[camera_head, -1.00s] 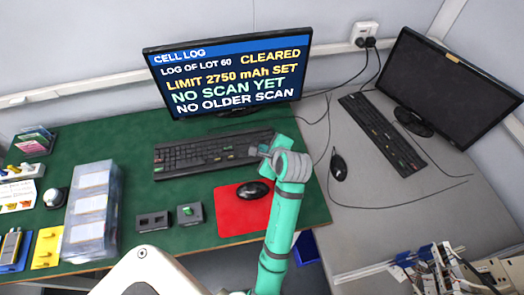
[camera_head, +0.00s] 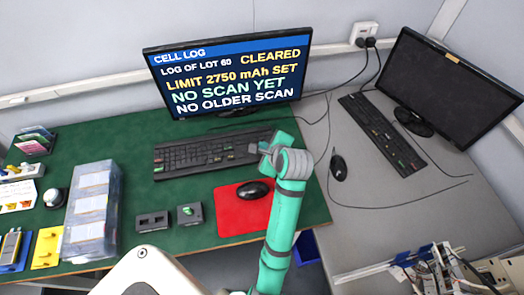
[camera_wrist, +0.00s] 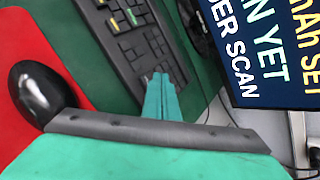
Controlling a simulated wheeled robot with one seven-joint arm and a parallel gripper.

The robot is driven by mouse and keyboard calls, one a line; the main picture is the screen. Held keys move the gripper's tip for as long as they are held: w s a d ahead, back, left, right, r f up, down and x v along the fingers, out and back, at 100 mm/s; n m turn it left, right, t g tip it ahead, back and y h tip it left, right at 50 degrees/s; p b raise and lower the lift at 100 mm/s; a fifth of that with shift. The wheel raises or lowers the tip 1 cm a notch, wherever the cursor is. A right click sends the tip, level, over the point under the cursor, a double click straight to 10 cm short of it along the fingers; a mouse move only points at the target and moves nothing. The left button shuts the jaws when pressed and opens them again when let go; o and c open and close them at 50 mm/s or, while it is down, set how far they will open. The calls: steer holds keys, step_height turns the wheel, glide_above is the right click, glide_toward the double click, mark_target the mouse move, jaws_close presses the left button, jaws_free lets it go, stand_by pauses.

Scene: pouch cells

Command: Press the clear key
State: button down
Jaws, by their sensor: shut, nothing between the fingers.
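The black keyboard (camera_head: 200,155) lies on the green mat below the lit monitor (camera_head: 230,72). The monitor reads "CELL LOG", "LOG OF LOT 60 CLEARED", "LIMIT 2750 mAh SET", "NO SCAN YET" and "NO OLDER SCAN". My gripper (camera_head: 256,150) is at the keyboard's right end, shut and empty. In the wrist view its fingertips (camera_wrist: 161,77) appear over the keyboard (camera_wrist: 128,45), near its right-end keys. Some keys there are green, yellow or orange. I cannot read which one is the clear key, nor tell whether the fingertips touch a key.
A black mouse (camera_head: 252,190) lies on a red pad (camera_head: 232,215) in front of the keyboard. A second keyboard (camera_head: 382,133), mouse (camera_head: 339,167) and dark monitor (camera_head: 450,85) stand on the grey desk at right. A clear box (camera_head: 91,215) stands at left.

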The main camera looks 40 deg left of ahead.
steer(key=shift+r, duration=0.1)
steer(key=shift+r, duration=2.4)
steer(key=shift+w, duration=0.1)
